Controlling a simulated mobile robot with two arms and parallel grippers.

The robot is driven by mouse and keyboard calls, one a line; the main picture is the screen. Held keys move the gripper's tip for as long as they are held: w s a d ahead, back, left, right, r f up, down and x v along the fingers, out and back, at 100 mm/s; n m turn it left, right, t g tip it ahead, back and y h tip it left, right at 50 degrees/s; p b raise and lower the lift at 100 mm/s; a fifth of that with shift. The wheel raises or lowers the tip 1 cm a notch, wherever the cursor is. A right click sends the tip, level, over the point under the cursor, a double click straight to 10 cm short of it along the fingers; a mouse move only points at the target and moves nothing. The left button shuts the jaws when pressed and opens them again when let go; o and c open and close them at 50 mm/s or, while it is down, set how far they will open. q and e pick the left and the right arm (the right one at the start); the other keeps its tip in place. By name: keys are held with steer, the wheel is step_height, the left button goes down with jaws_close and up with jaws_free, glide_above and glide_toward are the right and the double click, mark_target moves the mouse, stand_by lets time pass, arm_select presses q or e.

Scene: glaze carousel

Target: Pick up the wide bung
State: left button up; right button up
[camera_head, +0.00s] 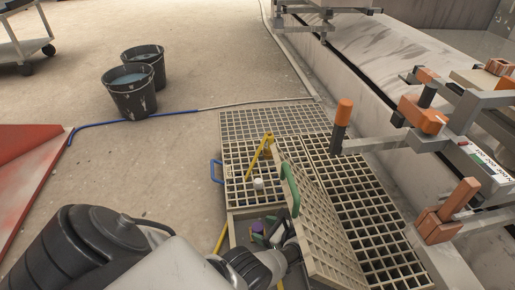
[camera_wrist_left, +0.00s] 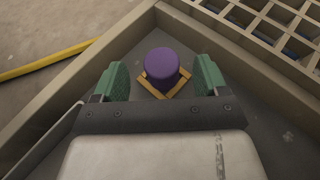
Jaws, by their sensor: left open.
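A purple round bung (camera_wrist_left: 162,66) stands upright on a small yellow-brown square frame (camera_wrist_left: 164,84) in the corner of a grey-floored bay. I take it for the wide bung. In the head view the purple bung (camera_head: 258,227) shows small, partly hidden by my arm. My left gripper (camera_wrist_left: 161,80) is open, with its two green-padded fingers on either side of the bung, apart from it. In the head view my left gripper (camera_head: 271,236) reaches down into the bay beside the raised grate. My right gripper is not in view.
A tilted grate panel (camera_head: 325,228) with a green handle (camera_head: 291,190) stands close to the right of my arm. A white piece (camera_head: 258,183) and a yellow bar (camera_head: 259,155) are on the grating. Orange-tipped arms (camera_head: 420,114) stand at right, black buckets (camera_head: 132,94) at back left.

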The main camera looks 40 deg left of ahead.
mark_target(259, 227)
arm_select(q)
steer(key=b+x, duration=0.1)
steer(key=x, duration=0.1)
steer(key=b+x, duration=0.1)
steer(key=x, duration=0.1)
steer(key=shift+d+f, duration=0.1)
steer(key=shift+f, duration=0.2)
steer(key=shift+a+f, duration=0.1)
steer(key=shift+a, duration=0.4)
steer(key=c, duration=1)
